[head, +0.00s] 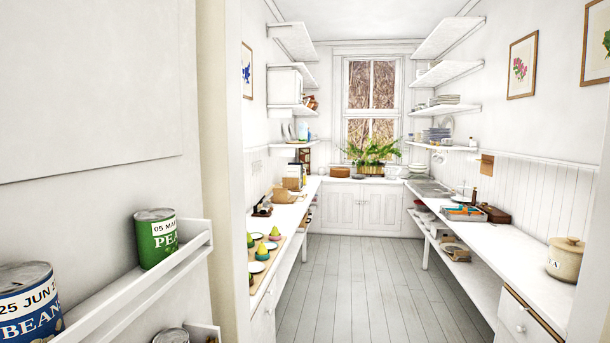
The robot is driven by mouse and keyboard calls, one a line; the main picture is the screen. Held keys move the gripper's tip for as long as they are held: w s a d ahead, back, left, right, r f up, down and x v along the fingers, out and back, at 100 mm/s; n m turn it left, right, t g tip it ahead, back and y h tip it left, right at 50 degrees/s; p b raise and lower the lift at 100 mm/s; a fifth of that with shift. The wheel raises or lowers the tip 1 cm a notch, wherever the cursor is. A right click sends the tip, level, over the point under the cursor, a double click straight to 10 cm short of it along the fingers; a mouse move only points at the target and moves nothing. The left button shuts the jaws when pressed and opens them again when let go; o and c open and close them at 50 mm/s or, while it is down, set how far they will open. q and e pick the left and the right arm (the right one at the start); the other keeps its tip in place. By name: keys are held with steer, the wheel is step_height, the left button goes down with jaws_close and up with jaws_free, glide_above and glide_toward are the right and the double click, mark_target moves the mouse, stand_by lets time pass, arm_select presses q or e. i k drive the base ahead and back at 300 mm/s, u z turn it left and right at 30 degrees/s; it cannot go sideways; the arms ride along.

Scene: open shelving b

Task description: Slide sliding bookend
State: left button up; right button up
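I cannot make out a sliding bookend in the head view. On the left, a narrow white shelf (150,290) with a raised rail is fixed to the wall. A green can labelled PEA (157,240) stands on it. A blue and white can labelled BEANS (28,303) stands nearer, cut off by the left edge. Neither of my grippers shows in this view.
A white counter (290,215) runs along the left and another (520,260) along the right, with a lidded beige pot (565,260) at its near end. A plant (372,152) stands below the far window. The grey plank floor (350,285) between the counters is clear.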

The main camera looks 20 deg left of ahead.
mark_target(291, 183)
steer(key=i, duration=2.8)
steer(key=u, duration=0.25)
steer(key=i, duration=4.5)
steer(key=u, duration=1.75)
